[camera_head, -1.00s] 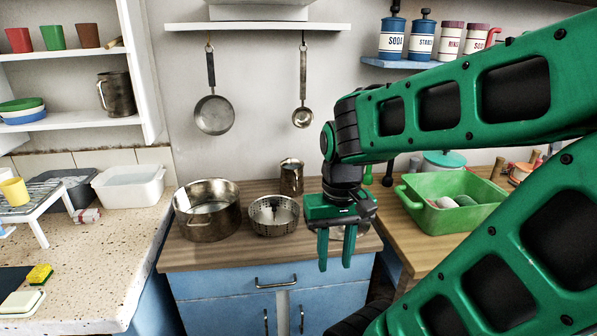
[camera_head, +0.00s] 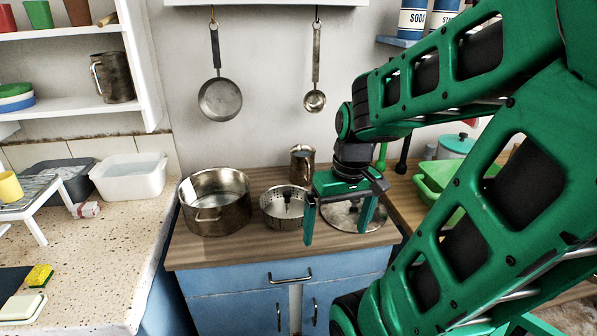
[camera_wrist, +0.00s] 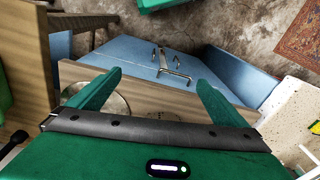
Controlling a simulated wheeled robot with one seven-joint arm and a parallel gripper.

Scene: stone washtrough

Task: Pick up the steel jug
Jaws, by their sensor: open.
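A worn steel jug (camera_head: 116,87) with a side handle stands upright on the lower shelf at the left in the head view. A smaller steel jug-like vessel (camera_head: 302,164) stands at the back of the wooden worktop, behind my gripper and to its left. I cannot tell from the pictures which one the task names. My gripper (camera_head: 337,233) is open and empty, fingers pointing down over the worktop's front part. In the wrist view my gripper (camera_wrist: 158,80) has nothing between its fingers, and neither jug shows there.
A large steel pot (camera_head: 216,222) and a perforated steel colander (camera_head: 284,221) stand left of my gripper. A round metal lid or plate (camera_head: 343,219) lies behind the fingers. A green basin (camera_head: 432,190) is at the right. A pan (camera_head: 220,99) and a ladle (camera_head: 315,101) hang above.

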